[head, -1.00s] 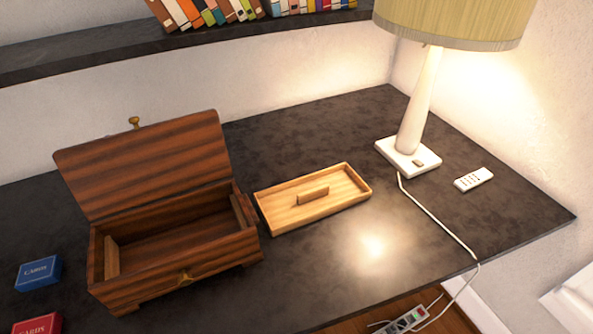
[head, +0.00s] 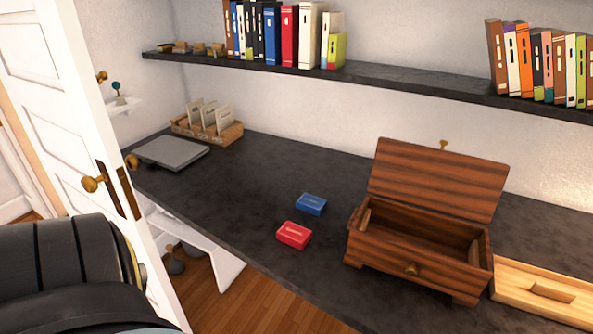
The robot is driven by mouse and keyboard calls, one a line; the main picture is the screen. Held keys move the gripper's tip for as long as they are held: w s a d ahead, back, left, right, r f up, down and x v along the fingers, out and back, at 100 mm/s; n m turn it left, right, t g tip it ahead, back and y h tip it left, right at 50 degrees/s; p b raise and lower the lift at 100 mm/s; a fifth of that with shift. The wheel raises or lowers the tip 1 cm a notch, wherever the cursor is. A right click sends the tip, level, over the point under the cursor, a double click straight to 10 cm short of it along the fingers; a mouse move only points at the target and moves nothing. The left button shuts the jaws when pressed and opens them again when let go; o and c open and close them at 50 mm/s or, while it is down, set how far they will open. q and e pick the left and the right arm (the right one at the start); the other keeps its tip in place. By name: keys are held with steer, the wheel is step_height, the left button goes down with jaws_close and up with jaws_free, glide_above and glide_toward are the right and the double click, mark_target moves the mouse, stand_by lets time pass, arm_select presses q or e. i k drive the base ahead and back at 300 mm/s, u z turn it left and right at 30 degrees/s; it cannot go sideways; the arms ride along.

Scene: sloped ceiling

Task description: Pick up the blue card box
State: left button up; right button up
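The blue card box (head: 311,204) lies flat on the dark desk in the head view, left of the open wooden chest. A red card box (head: 294,235) lies just in front of it, a small gap apart. Neither of my grippers shows in this view. A dark rounded shape fills the lower left corner.
The wooden chest (head: 416,262) stands with its lid up, a light wooden tray (head: 550,293) to its right. A laptop (head: 171,153) and a wooden organizer (head: 207,131) sit at the desk's far left. A shelf (head: 420,86) runs above. A white door (head: 75,110) stands left. Desk around the cards is clear.

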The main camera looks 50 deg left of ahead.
mark_target(310, 203)
steer(key=u, duration=0.9)
steer(key=i, duration=0.85)
steer(key=u, duration=0.8)
